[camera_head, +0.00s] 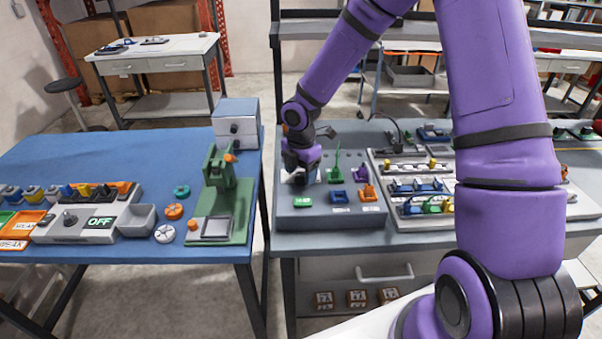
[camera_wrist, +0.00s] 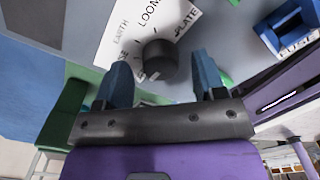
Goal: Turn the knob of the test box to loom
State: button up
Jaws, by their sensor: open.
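The test box (camera_head: 335,212) is a grey panel on the right bench, with coloured parts on its top. In the wrist view its black round knob (camera_wrist: 158,58) sits on a white label plate (camera_wrist: 188,22) reading EARTH, LOOM and PLATE, plus a word partly hidden at the left. A pale mark shows on the knob's near side; I cannot tell which word it points at. My gripper (camera_wrist: 162,76) is open, one blue-grey finger on each side of the knob, with gaps visible. In the head view my gripper (camera_head: 299,168) is over the box's left part and hides the knob.
A green lever (camera_head: 337,165), purple part (camera_head: 361,173), orange part (camera_head: 367,192) and blue socket (camera_head: 339,197) stand close to my gripper's right. A rack of coloured clips (camera_head: 420,188) lies further right. A green press (camera_head: 222,190) stands on the blue left table.

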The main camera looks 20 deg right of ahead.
jog(key=shift+f, duration=0.3)
jog(key=c, duration=0.9)
